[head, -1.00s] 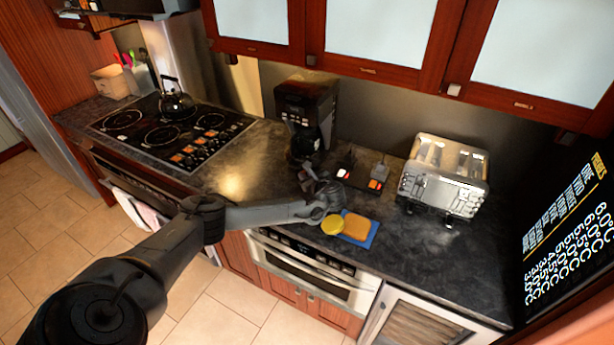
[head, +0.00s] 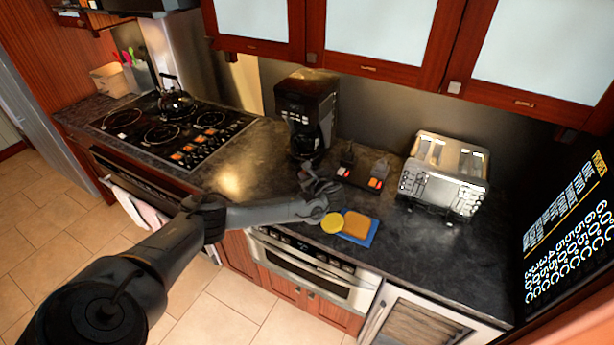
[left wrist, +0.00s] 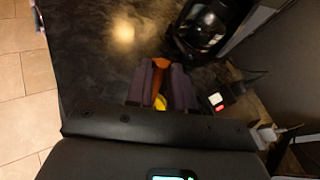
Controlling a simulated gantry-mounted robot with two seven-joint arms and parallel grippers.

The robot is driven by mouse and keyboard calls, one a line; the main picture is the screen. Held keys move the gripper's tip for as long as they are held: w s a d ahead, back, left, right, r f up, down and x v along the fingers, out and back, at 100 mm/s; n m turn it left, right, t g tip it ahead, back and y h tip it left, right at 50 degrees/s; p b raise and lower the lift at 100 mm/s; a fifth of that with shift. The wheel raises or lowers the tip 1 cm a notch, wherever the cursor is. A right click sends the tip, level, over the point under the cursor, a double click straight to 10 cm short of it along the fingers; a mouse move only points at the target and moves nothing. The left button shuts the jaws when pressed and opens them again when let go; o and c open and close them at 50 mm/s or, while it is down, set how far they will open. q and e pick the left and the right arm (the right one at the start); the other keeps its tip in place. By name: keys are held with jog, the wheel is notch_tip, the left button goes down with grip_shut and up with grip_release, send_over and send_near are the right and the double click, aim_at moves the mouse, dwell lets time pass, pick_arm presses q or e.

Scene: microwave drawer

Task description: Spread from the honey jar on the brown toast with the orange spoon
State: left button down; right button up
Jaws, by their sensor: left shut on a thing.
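The honey jar (head: 332,223) shows as a round yellow top on the counter, close to the left edge of a blue board. The brown toast (head: 356,223) lies flat on the blue board (head: 371,238). My left gripper (head: 322,183) is above the counter, just behind the jar in the head view. In the left wrist view, my left gripper (left wrist: 160,88) is shut on the orange spoon (left wrist: 159,66), which shows between its fingers. A bit of yellow (left wrist: 160,103) shows below the spoon; I cannot tell whether it is the jar. My right gripper is not in view.
A coffee maker (head: 306,105) stands behind my left gripper. A power strip (head: 362,178) with plugs lies behind the toast, and a metal toaster (head: 445,178) stands to the right. The stove (head: 173,130) is at the left. The counter right of the board is clear.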

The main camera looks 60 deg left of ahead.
pick_arm(q)
jog(key=shift+f+p, duration=0.1)
jog(key=shift+p, duration=0.25)
dwell(1.3)
notch_tip(320, 180, up, 7)
jog(key=p, duration=0.7)
jog(key=shift+p, duration=0.3)
notch_tip(320, 180, up, 6)
jog(key=p, duration=0.6)
dwell(0.5)
jog(key=shift+t, duration=0.3)
